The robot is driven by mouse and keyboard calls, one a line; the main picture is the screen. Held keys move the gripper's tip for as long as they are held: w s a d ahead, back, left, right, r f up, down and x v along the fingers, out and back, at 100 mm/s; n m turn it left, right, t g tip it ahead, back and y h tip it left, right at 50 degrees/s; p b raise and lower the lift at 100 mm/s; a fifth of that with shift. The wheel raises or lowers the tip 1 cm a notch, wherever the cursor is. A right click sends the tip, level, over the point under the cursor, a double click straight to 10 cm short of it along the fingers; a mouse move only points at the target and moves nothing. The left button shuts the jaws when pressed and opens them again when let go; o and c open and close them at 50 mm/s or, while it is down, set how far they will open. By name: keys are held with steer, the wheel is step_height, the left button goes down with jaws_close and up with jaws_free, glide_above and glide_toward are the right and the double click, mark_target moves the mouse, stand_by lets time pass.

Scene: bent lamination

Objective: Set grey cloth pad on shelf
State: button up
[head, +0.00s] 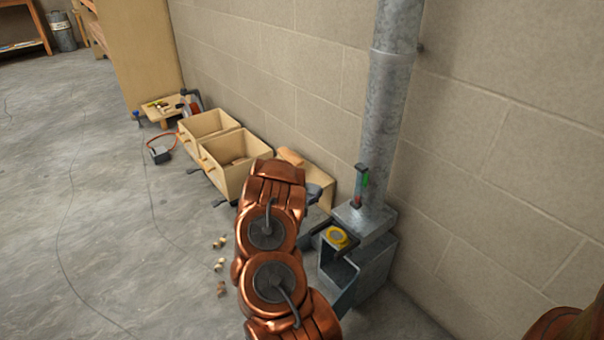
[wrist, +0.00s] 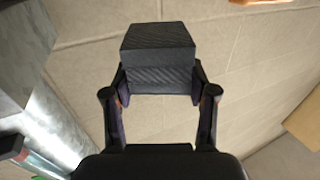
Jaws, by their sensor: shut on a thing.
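My gripper (wrist: 158,80) is shut on a dark grey block with a woven-looking surface, which I take to be the grey cloth pad (wrist: 158,44). The pad sits between the two black fingers and reaches out past their tips, with block wall behind it in the wrist view. In the head view my copper arm hides most of the gripper; a dark grey part shows just right of the arm, and I cannot tell whether it is gripper or pad. I cannot tell for sure which surface is the shelf.
A metal pipe (head: 390,110) rises from a metal base by the block wall. Open wooden boxes (head: 242,178) stand along the wall. The floor (head: 80,200) at left is mostly clear.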

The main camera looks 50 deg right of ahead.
steer(key=w+d+b, duration=0.1)
steer(key=w+d, duration=0.1)
steer(key=d, duration=0.2)
steer(key=w+d+f+b, duration=0.1)
steer(key=w+d+b, duration=0.1)
steer(key=w+d, duration=0.1)
steer(key=w+d+b, duration=0.2)
steer(key=w+d, duration=0.1)
steer(key=d, duration=0.3)
steer(key=shift+w+f, duration=0.2)
steer(key=shift+f, duration=0.1)
steer(key=shift+f+b, duration=1)
steer(key=shift+f, duration=0.75)
steer(key=shift+f, duration=0.15)
steer(key=o, duration=0.9)
